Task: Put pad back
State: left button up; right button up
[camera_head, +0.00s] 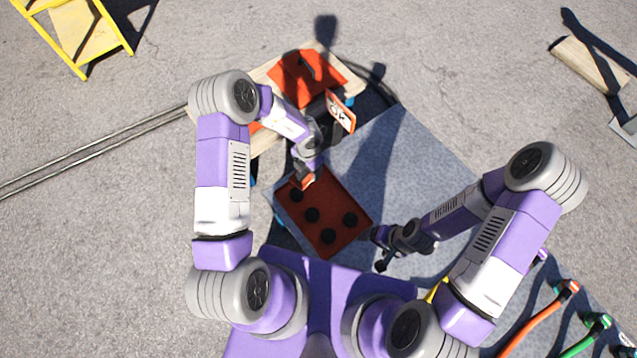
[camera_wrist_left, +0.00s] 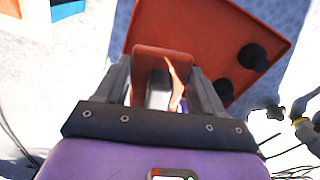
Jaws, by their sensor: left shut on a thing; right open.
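A flat red-brown pad (camera_head: 330,190) with several round black knobs lies over the left part of the grey surface, in front of my body. My left gripper (camera_head: 303,178) is at its upper left edge, shut on the orange-red upright grip of the pad. In the left wrist view this grip (camera_wrist_left: 163,62) stands between the two fingers, with the pad (camera_wrist_left: 205,30) and two black knobs behind it. I cannot tell whether the pad rests on the surface or hangs just above it. My right gripper (camera_head: 378,250) is open and empty, just right of the pad's lower right side.
A wooden board (camera_head: 262,75) beyond my left arm carries another red plate (camera_head: 300,80) and an orange-white sign (camera_head: 341,112). The grey surface (camera_head: 420,150) is clear right of the pad. A yellow frame (camera_head: 115,30) stands upper left.

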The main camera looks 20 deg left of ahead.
pick_arm(q)
jog(key=n, duration=0.1)
jog(key=w+n, duration=0.1)
jog(key=n, duration=0.1)
jog(key=f+n, duration=0.1)
jog(key=n, duration=0.1)
jog(key=shift+w+d, duration=0.25)
jog(key=n, duration=0.3)
jog(key=shift+w+d+f+b, duration=0.15)
jog(key=shift+w+b, duration=0.15)
jog(key=shift+b, duration=0.1)
jog(key=f+n+b, duration=0.1)
jog(key=f+n, duration=0.1)
jog(key=f, duration=0.1)
jog(key=w+f+n+b, duration=0.1)
jog(key=f+n+b, duration=0.1)
jog(key=f+n, duration=0.1)
jog(key=f+n+b, duration=0.1)
jog(key=f+n, duration=0.1)
jog(key=f, duration=0.2)
jog(key=shift+w+d+f+n, duration=0.3)
jog(key=shift+w+d+f, duration=0.05)
jog(key=shift+w+f, duration=0.05)
pick_arm(e)
notch_tip(320, 180, down, 6)
jog(key=shift+r, duration=0.2)
